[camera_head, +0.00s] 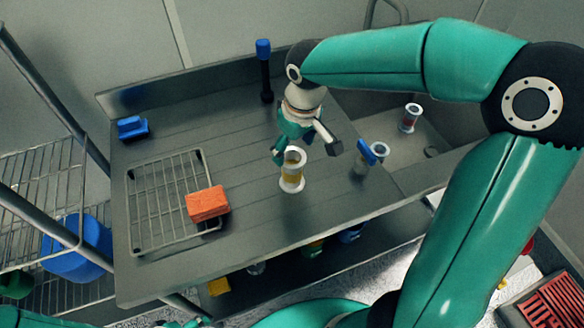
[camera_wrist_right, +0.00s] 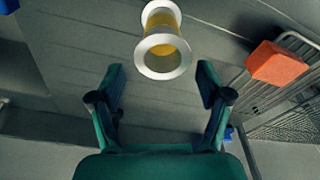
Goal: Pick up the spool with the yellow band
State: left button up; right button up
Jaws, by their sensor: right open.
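The spool with the yellow band (camera_head: 292,169) stands upright on the grey counter, with pale flanges and a yellow middle. It also shows at the top of the right wrist view (camera_wrist_right: 162,42). My right gripper (camera_head: 304,150) is open right beside the spool in the head view. In the wrist view its two fingers (camera_wrist_right: 160,76) are spread apart, with the spool just beyond their tips and roughly centred. Nothing is between the fingers. My left gripper is not in view.
An orange block (camera_head: 208,204) sits on a wire rack (camera_head: 150,215) at left. A blue object (camera_head: 132,127) and blue-topped black tool (camera_head: 264,70) stand behind. A blue-handled item (camera_head: 367,152) is right of the spool. Another spool (camera_head: 410,117) is in the sink (camera_head: 400,150).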

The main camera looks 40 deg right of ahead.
aim_at(292, 157)
jog(key=shift+w+a+f+p, duration=0.15)
jog(key=shift+f+p, duration=0.15)
jog(key=shift+f, duration=1.35)
jog(key=shift+w+a+f+p, duration=0.15)
jog(key=shift+f+p, duration=0.1)
jog(key=shift+f, duration=1.4)
jog(key=shift+d, duration=0.1)
jog(key=shift+c, duration=0.3)
jog(key=c, duration=1.3)
jog(key=shift+o, duration=0.2)
jog(key=shift+r, duration=0.25)
